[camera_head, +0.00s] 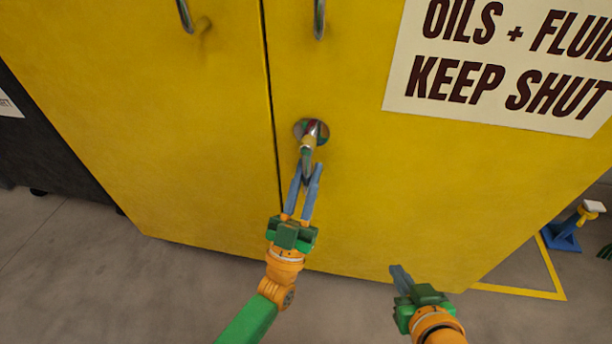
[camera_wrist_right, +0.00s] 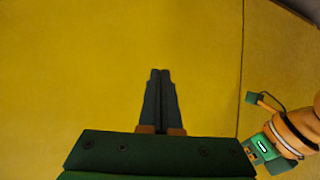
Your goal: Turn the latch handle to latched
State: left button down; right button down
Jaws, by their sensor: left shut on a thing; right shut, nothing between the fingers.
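The latch handle (camera_head: 308,158) is a metal lever on a round shiny plate (camera_head: 311,132), set in the right door of a yellow cabinet (camera_head: 350,200) beside the door seam. In the head view the lever hangs down from the plate. My left gripper (camera_head: 308,172) is shut on the lower part of the handle, with a finger on each side. My right gripper (camera_head: 397,271) is shut and empty, low in front of the cabinet and apart from the handle. In the right wrist view its fingers (camera_wrist_right: 160,75) are together before plain yellow.
Two metal pulls (camera_head: 319,18) stick out near the top of the doors. A cream sign (camera_head: 500,70) is on the right door. Grey floor (camera_head: 110,285) is below. A blue and yellow stand (camera_head: 566,230) is at the far right, past a yellow floor line (camera_head: 550,270).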

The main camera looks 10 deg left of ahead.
pick_arm(q)
jog(key=c, duration=0.8)
grip_release()
jog(key=shift+d, duration=0.1)
jog(key=shift+s+f, duration=0.15)
jog(key=shift+f, duration=0.1)
jog(key=v, duration=0.6)
jog(key=shift+f+b, duration=0.1)
jog(key=shift+b, duration=0.2)
jog(key=shift+s, duration=0.2)
pick_arm(e)
jog(key=w+r+t, duration=0.2)
jog(key=r, duration=0.1)
jog(key=shift+a+y, duration=0.3)
jog(key=shift+a, duration=0.1)
